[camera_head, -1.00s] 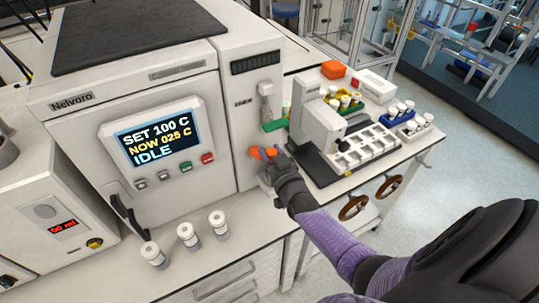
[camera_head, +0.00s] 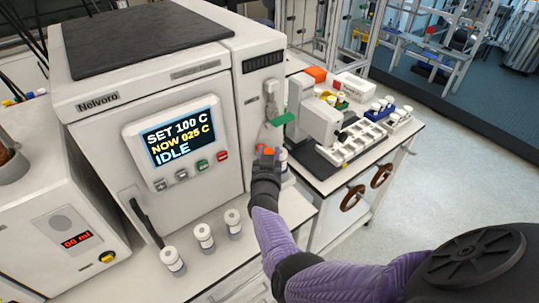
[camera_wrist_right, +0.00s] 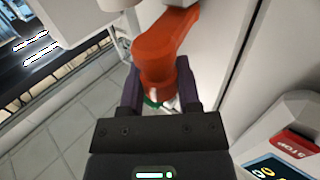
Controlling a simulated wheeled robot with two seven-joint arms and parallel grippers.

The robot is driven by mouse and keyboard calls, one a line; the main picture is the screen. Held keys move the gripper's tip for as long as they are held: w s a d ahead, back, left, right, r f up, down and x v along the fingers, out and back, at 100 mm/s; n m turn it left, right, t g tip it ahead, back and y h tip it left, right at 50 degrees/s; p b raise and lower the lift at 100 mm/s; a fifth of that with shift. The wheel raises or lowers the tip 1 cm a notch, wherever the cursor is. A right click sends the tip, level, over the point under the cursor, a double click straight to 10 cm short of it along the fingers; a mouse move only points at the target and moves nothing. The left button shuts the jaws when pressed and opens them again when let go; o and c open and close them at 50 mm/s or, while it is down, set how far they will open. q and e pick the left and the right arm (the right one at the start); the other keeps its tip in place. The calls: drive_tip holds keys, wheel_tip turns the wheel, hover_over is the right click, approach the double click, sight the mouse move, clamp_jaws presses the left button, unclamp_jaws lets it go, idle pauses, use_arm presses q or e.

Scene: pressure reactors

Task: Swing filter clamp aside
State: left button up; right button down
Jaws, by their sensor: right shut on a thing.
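The filter clamp appears to be the orange part (camera_head: 267,151) beside the right side of the big Nelvoro reactor (camera_head: 115,150). In the right wrist view, its thick bent orange arm (camera_wrist_right: 166,45) runs down between my fingers. My right gripper (camera_head: 266,160) is shut on this orange arm. In the right wrist view, the gripper (camera_wrist_right: 162,95) has one dark finger on each side of it. The clamp's mounting is hidden from me. My left gripper is not in view.
Several white-capped vials (camera_head: 204,238) stand on the bench front. A green piece (camera_head: 283,119) sits just behind the clamp. A grey-white device (camera_head: 318,122) and a white rack (camera_head: 348,150) stand on the right table. The reactor's side wall is close to my right gripper.

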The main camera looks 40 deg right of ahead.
drive_tip(key=shift+r, duration=0.1)
idle(0.3)
drive_tip(key=shift+c, duration=1.5)
unclamp_jaws()
